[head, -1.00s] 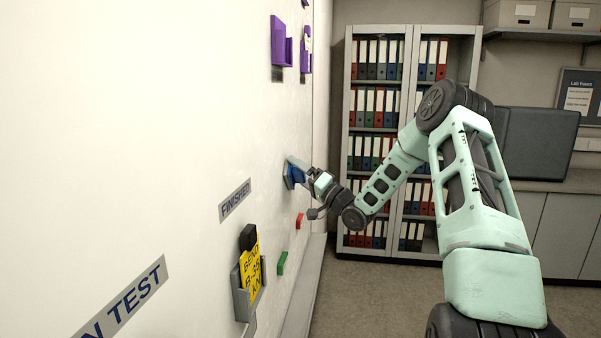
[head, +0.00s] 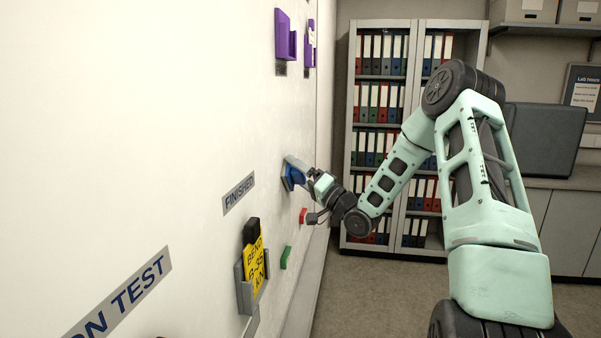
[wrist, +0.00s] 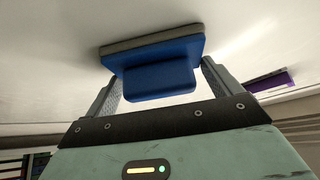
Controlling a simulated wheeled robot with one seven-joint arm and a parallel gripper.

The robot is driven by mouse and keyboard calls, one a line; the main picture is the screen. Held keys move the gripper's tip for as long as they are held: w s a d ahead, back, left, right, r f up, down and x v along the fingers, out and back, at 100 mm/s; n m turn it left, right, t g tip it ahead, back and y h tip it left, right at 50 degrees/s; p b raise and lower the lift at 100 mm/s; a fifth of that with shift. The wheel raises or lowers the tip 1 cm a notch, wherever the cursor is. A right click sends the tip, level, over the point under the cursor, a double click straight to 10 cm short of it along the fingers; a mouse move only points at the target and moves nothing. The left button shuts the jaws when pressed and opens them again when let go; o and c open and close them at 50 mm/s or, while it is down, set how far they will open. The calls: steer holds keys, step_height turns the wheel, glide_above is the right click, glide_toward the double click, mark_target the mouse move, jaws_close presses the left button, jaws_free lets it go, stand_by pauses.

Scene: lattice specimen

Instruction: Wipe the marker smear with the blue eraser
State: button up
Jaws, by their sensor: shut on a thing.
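The blue eraser (head: 291,177) is at the white board (head: 150,110), seen in the head view left of my wrist. In the wrist view the blue eraser (wrist: 155,67) has a grey pad facing the board, and its narrower grip block sits between my two fingers. My gripper (wrist: 160,85) is shut on that block; in the head view my gripper (head: 303,174) is at the board. The pad looks to be against or very close to the board; I cannot tell if it touches. I see no marker smear in either view.
Purple holders (head: 285,38) are fixed high on the board. Red (head: 303,215) and green (head: 286,257) blocks are on the board below the eraser. A binder shelf (head: 409,140) stands behind.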

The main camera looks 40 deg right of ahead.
steer(key=shift+s+a, duration=0.55)
steer(key=shift+a, duration=0.15)
steer(key=s+d, duration=0.3)
steer(key=s, duration=0.1)
steer(key=shift+s+d, duration=0.35)
steer(key=shift+d, duration=0.05)
steer(key=shift+s+d, duration=0.9)
steer(key=shift+s, duration=0.3)
